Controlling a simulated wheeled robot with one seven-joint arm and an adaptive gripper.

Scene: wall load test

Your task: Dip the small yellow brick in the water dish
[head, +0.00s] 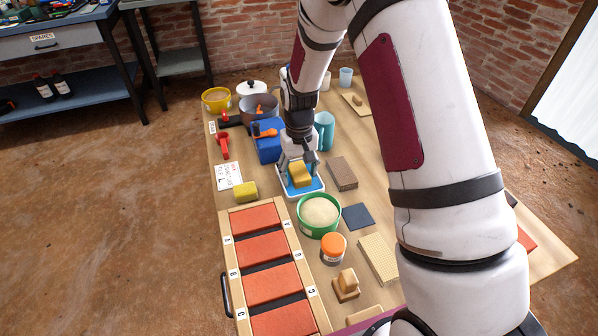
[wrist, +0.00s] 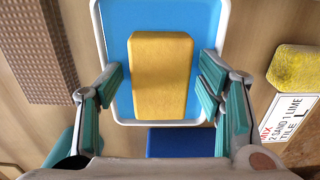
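The small yellow brick (head: 299,175) is inside the outline of the water dish (head: 316,190), a blue tray with a white rim. In the wrist view the brick (wrist: 161,80) lies lengthwise over the blue dish (wrist: 115,40) and appears to rest in it; its depth in the water cannot be told. My gripper (head: 298,160) is directly above the dish. In the wrist view my gripper (wrist: 162,85) is open, one pair of green-padded fingers on each side of the brick, with blue showing between pads and brick.
A yellow sponge-like block (head: 245,191) lies left of the dish, by a written card (head: 228,176). A blue box (head: 268,150) and teal mug (head: 325,130) stand behind. A brown block (head: 342,173) is right; a green sand tub (head: 319,215) is in front.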

